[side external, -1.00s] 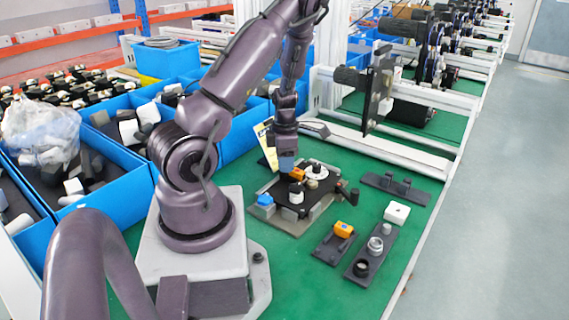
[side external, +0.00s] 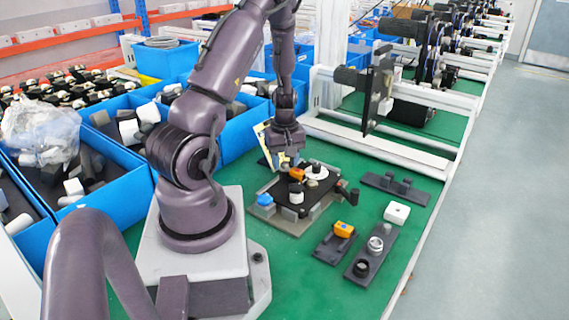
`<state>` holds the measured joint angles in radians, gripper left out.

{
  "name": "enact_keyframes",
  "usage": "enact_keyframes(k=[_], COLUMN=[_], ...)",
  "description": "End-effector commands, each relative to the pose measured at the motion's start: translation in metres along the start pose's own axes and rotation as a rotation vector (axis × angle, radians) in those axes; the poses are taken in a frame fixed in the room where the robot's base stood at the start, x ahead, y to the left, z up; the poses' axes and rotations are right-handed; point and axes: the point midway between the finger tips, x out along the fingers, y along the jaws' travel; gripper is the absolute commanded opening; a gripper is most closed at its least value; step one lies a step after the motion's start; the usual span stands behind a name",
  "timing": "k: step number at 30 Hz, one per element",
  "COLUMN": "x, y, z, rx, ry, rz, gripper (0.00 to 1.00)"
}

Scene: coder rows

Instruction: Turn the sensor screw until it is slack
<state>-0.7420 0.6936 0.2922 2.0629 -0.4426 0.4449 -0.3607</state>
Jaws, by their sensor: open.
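My gripper (side external: 287,163) points down over the back left part of a dark fixture plate (side external: 322,204). Its jaws are open, with their tips a little above the small parts there. On the plate are a white disc with a dark knob (side external: 316,170), a small orange part, a black-and-white cylinder (side external: 296,190) and a blue block (side external: 265,199) at the left corner. The sensor screw is too small to tell apart in this view. I cannot tell whether the fingertips touch anything.
A dark holder with an orange-yellow part (side external: 343,229), a dark strip with round parts (side external: 370,257), a white block (side external: 396,213) and a dark bracket (side external: 395,188) lie to the right. Blue bins (side external: 120,205) stand at left.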

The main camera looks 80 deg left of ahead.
Motion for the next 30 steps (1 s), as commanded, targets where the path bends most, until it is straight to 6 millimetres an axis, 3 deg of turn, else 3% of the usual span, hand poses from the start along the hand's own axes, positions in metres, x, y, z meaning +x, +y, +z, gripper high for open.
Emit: enact_keyframes(k=[3, 7, 19, 20, 25, 30], x=[-0.0003, -0.0003, -0.0001, -0.0001, -0.0001, -0.0001], y=[-0.0001, 0.0000, 0.0003, 0.0003, 0.0002, 0.0002], z=[-0.0008, -0.0005, -0.0002, -0.0002, -0.0002, -0.0001], rx=[0.236, 0.397, 0.428, 0.427, 0.426, 0.365], ry=[0.001, 0.001, 0.001, 0.001, 0.001, 0.001], rz=[0.002, 0.001, 0.000, 0.000, 0.000, -0.001], gripper=[0.40, 0.40, 0.40, 0.38, 0.00, 0.00])
